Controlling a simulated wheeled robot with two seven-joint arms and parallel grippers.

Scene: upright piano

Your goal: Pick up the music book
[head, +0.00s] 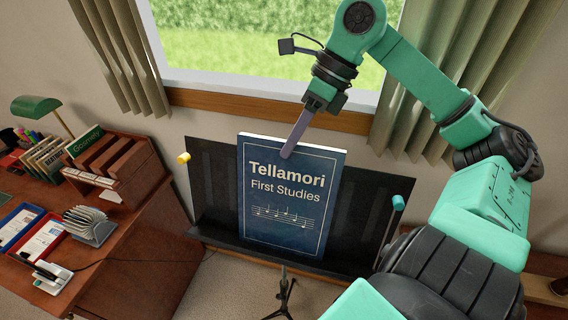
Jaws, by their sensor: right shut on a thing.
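The music book (265,213) is dark blue, with "Tellamori First Studies" and a line of notes on its cover. It stands upright on the ledge of a black music stand (213,188), leaning back against its panel. My right gripper (289,153) comes down from above and is shut on the book's top edge. One long grey finger lies over the front cover; the other finger is hidden behind the book. My left gripper is not in view.
A wooden desk (120,240) at left holds a green lamp (36,106), file holders, trays and a stapler-like item (50,275). A window with curtains (118,50) is behind. The stand's tripod (284,290) shows below.

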